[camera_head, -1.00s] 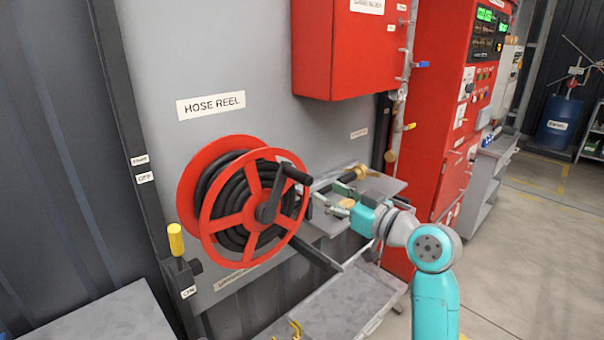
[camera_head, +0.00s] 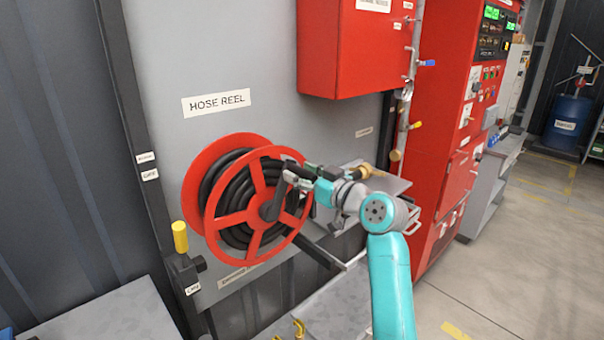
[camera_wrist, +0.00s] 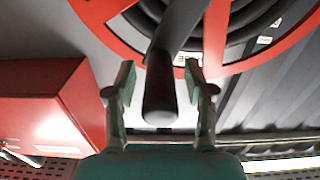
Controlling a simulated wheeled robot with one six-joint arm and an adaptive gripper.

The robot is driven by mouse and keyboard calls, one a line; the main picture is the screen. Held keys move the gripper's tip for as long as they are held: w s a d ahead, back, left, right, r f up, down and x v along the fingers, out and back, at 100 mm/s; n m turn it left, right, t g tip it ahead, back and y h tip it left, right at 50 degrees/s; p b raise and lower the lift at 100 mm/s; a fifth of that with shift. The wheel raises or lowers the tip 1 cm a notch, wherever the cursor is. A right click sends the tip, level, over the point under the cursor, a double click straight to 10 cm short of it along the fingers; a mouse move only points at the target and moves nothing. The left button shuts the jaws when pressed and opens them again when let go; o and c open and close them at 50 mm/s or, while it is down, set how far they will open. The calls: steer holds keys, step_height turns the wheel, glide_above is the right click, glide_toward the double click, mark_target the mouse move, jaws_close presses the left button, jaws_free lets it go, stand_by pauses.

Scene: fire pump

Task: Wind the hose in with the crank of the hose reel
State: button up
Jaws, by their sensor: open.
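The hose reel (camera_head: 257,214) is a red spoked wheel with black hose (camera_head: 235,190) wound on it, mounted on the grey panel. Its dark crank (camera_head: 272,205) runs from the hub up to a black handle, which is mostly hidden by my gripper in the head view. My gripper (camera_head: 292,176) is at the handle, at the reel's upper right. In the wrist view the black crank handle (camera_wrist: 160,97) lies between the two open fingers of my gripper (camera_wrist: 160,85), with a visible gap on each side.
A red cabinet (camera_head: 346,50) hangs above and right of the reel. A grey shelf (camera_head: 392,184) with a brass fitting is behind my arm. A yellow-handled lever (camera_head: 180,237) stands at lower left. A grey bench top (camera_head: 100,320) is below it.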

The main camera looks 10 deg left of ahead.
jaws_close()
steer(key=shift+w, duration=0.1)
stand_by(0.3)
steer(key=shift+w+d+f+m, duration=0.65)
steer(key=shift+w+m, duration=0.1)
steer(key=shift+m, duration=0.35)
step_height(320, 180, down, 18)
steer(key=w+d+m, duration=0.1)
steer(key=m, duration=1.6)
steer(key=shift+w+d+f, duration=0.15)
steer(key=shift+w+f, duration=0.1)
steer(key=shift+w, duration=0.1)
steer(key=shift+s+f, duration=0.1)
steer(key=shift+f, duration=0.05)
